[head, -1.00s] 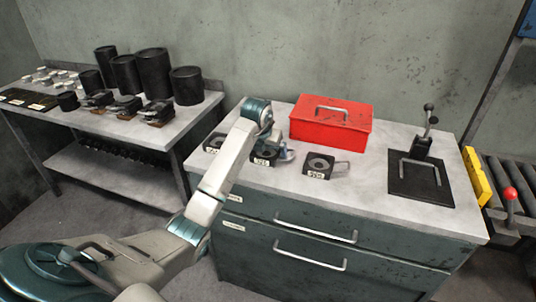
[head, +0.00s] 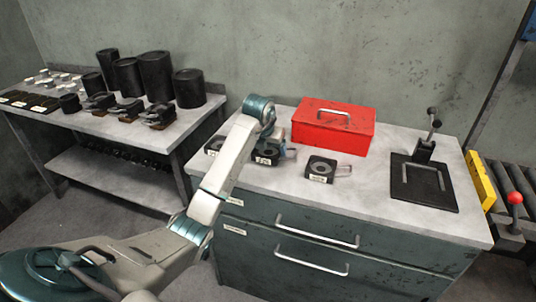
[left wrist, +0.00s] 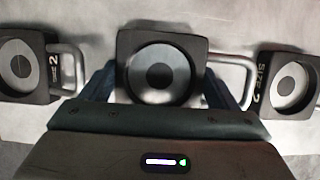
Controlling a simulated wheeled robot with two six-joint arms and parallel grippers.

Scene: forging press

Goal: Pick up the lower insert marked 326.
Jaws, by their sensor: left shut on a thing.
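Three dark square inserts with round grey centres and wire handles are at the cabinet top. My left gripper (left wrist: 158,90) is shut on the middle insert (head: 267,151), with one finger on each side; this insert also shows in the left wrist view (left wrist: 158,48). It appears slightly above the top. The left insert (head: 214,146) and the right insert (head: 321,168) lie on the top, apart from the gripper. Their white front labels are too small to read surely. My arm partly hides the middle insert in the head view. My right gripper is not in view.
A red toolbox (head: 333,127) stands behind the inserts. A black plate with a handle and lever (head: 425,192) is at the right of the cabinet top (head: 375,200). A side table (head: 180,128) at left holds black cylinders. The top between right insert and plate is clear.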

